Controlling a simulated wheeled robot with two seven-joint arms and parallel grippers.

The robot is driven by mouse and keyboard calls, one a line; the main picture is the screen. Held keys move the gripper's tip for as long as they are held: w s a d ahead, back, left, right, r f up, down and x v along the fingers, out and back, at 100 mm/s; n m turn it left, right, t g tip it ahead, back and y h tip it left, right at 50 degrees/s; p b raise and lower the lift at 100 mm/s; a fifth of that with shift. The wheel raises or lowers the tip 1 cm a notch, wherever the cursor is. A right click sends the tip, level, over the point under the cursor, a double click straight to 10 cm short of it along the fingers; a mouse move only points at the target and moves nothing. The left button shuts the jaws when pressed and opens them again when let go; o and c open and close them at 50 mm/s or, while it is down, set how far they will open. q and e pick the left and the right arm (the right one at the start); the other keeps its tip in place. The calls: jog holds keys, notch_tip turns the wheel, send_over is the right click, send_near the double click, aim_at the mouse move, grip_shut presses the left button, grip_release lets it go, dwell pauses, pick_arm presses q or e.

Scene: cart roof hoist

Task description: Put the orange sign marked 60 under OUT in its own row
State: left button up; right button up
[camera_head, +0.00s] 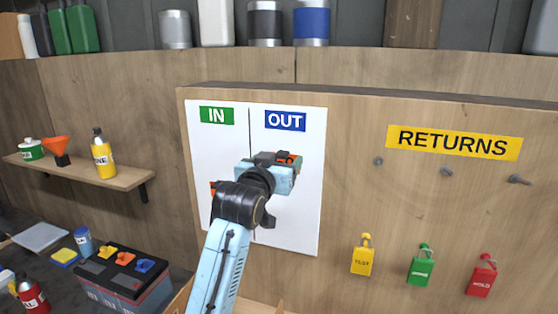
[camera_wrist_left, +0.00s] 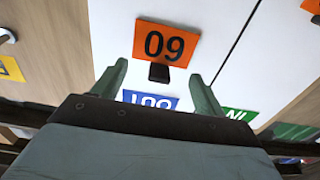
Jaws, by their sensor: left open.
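The orange sign marked 60 (camera_wrist_left: 166,43) appears upside down in the left wrist view, with a black knob (camera_wrist_left: 159,73) at its edge. It is in the OUT column of the white board (camera_head: 288,225); whether it touches the board is unclear. In the head view only part of the sign (camera_head: 289,158) shows past my left gripper (camera_head: 278,170). That gripper is open, its fingers (camera_wrist_left: 160,88) spread on either side of the knob, with a gap. The blue OUT label (camera_head: 285,121) is above it. Another orange sign (camera_head: 212,188), mostly hidden, is in the IN column, lower down.
The green IN label (camera_head: 216,115) heads the left column. Right of the board are a yellow RETURNS label (camera_head: 453,143), several pegs (camera_head: 446,172) and yellow, green and red tags (camera_head: 480,277). A shelf (camera_head: 100,178) with bottles and a battery (camera_head: 125,275) are left.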

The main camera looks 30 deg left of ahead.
pick_arm(q)
jog(key=v, duration=0.6)
dwell(0.4)
